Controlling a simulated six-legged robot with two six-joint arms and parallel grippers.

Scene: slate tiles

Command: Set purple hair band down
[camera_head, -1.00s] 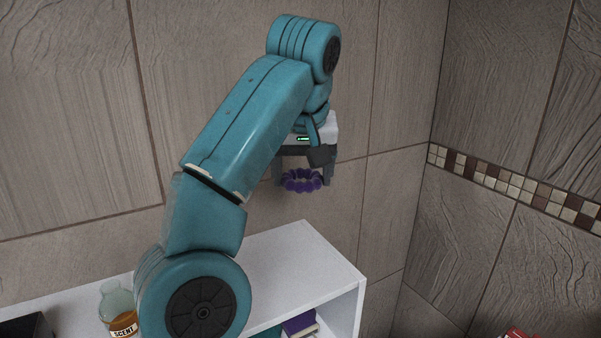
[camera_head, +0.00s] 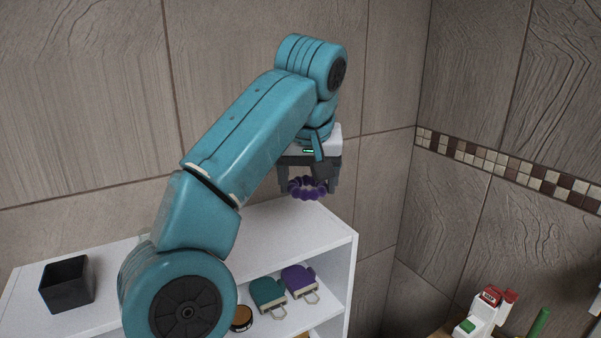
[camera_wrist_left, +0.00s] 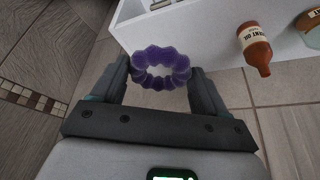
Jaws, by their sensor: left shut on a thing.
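The purple hair band (camera_head: 307,190) is a scalloped ring. It hangs between the fingers of my left gripper (camera_head: 308,184), which is shut on it. In the head view it shows in front of the white shelf's top near the right end. In the left wrist view the hair band (camera_wrist_left: 161,69) spans the gap between both fingers of the left gripper (camera_wrist_left: 161,78), with part of the white shelf behind it. My right gripper is not in view.
The white shelf (camera_head: 262,232) has free room on its right top. A black square cup (camera_head: 67,284) stands at its left. Teal (camera_head: 267,294) and purple (camera_head: 298,280) items lie on a lower board. An orange-brown bottle (camera_wrist_left: 254,48) shows in the left wrist view.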

